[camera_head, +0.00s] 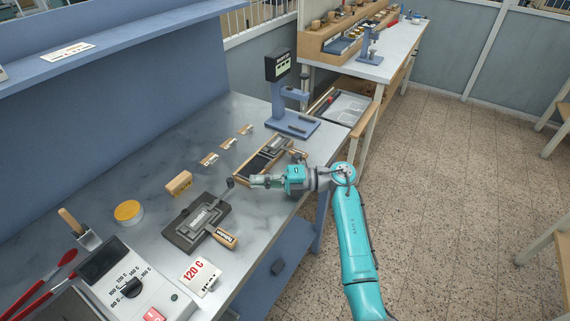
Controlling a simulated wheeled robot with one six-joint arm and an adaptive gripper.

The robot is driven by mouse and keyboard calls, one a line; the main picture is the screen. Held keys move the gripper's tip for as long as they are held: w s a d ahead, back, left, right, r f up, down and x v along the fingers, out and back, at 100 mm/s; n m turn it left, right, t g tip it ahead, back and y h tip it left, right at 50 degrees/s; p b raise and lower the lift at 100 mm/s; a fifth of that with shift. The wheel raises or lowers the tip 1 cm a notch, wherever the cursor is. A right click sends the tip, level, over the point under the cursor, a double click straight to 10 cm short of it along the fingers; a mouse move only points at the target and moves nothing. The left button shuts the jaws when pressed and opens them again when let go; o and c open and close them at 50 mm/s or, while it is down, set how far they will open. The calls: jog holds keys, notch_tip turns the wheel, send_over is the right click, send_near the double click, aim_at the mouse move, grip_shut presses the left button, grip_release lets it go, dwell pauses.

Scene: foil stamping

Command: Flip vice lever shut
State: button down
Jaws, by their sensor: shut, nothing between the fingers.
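The vice (181,237) is a dark grey flat block on the marble-topped bench, with a lighter bar in its middle. A short dark lever with a knob (230,183) stands up at its far right corner; its exact angle is hard to tell. My gripper (254,181) is shut and empty, just right of the knob and pointing left at it. A small gap seems to separate them, but contact is not clear at this size. A wooden-handled tool (226,238) is at the vice's front right side.
A wooden tray (243,176) with dark parts lies behind my gripper, and a blue stamping press (292,121) stands farther back. A wooden block (179,183), a yellow-lidded tin (129,212), a 120 C card (200,275) and a heater box (138,292) surround the vice.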

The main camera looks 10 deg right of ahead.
jog(key=w+d, duration=0.6)
jog(key=w, duration=0.1)
jog(key=shift+s, duration=0.1)
dwell(0.5)
